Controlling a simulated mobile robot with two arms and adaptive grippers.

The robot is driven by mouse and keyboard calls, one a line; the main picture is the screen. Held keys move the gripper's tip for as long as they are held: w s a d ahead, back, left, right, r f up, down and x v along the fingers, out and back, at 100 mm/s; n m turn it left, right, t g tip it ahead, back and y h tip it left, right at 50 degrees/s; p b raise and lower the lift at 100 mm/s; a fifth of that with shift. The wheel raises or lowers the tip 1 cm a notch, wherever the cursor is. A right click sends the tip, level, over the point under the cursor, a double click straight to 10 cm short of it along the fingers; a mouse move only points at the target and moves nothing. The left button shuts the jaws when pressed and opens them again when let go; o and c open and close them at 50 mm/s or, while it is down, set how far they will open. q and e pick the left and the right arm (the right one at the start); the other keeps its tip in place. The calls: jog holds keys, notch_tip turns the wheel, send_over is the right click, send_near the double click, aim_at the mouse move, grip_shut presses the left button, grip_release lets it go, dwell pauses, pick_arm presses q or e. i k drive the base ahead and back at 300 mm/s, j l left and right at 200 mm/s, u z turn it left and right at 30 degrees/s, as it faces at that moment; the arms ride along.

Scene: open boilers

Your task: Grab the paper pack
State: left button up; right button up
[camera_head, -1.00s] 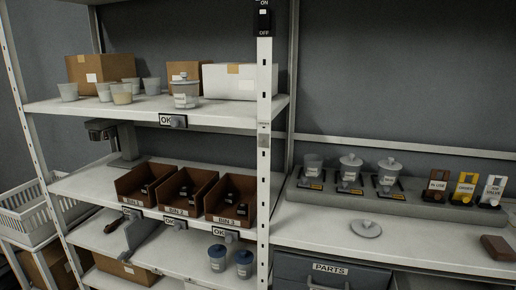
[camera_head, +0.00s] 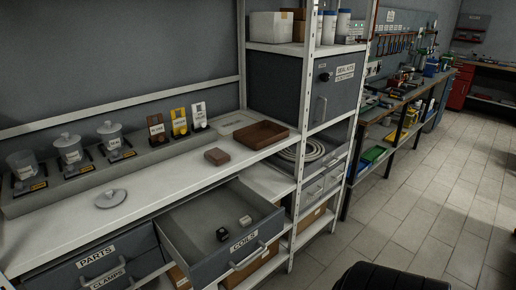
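I cannot make out for sure which thing is the paper pack. A small brown block (camera_head: 217,156) lies on the white worktop (camera_head: 185,176), left of a shallow brown tray (camera_head: 261,134). A white box (camera_head: 271,27) stands on the upper shelf with a brown carton (camera_head: 298,14) behind it. Neither of my grippers is in view.
The COILS drawer (camera_head: 246,252) stands pulled out with two small parts inside. A lid (camera_head: 110,198) lies on the worktop near several lidded cups. The SEAL KITS cabinet (camera_head: 335,87) is right. A black rounded shape (camera_head: 376,278) is at the bottom. Tiled floor at right is clear.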

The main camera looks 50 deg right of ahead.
aim_at(246, 221)
jog(key=z, duration=1.55)
